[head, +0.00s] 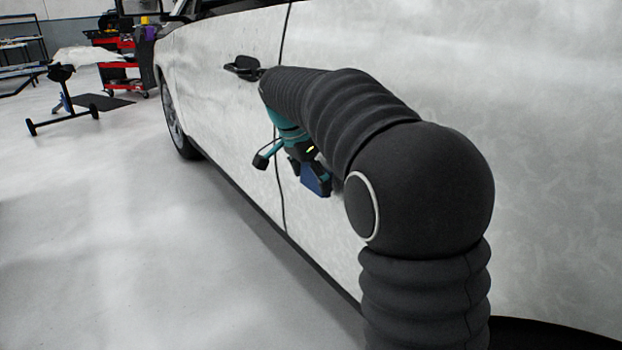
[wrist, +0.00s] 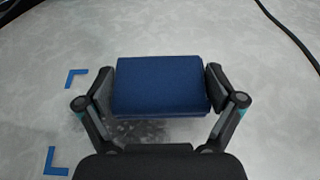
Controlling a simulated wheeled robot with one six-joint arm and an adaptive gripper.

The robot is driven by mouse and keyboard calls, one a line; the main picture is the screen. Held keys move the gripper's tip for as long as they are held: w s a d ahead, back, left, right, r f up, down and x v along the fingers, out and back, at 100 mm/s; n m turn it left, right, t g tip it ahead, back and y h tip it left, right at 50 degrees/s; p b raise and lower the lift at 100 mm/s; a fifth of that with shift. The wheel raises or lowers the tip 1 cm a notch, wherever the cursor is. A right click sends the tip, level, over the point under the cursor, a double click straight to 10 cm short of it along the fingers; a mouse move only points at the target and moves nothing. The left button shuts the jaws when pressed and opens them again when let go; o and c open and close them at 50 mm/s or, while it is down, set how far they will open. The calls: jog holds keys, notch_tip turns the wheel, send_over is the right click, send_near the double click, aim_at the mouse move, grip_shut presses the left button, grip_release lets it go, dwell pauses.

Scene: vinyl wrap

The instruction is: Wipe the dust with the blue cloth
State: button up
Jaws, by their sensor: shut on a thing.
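My gripper (wrist: 163,88) is shut on the folded blue cloth (wrist: 160,86), with a finger on each side of it in the wrist view. The cloth is at the white car's side panel (wrist: 40,50); I cannot tell whether it touches. Grey speckled dust (wrist: 150,132) shows on the panel just below the cloth, partly hidden by the cloth and my gripper. In the head view, the blue cloth (head: 316,181) shows beside the door, below the door handle (head: 243,67), with my arm hiding part of the gripper.
Blue corner marks (wrist: 76,78) and (wrist: 56,161) are on the panel to the left. A dark door seam (head: 281,150) runs down the car. A stand (head: 62,100) and a red tool cart (head: 120,75) are far left. The floor beside the car is clear.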

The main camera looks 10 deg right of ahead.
jog(key=shift+w+d, duration=0.4)
jog(key=shift+d, duration=0.4)
dwell(0.4)
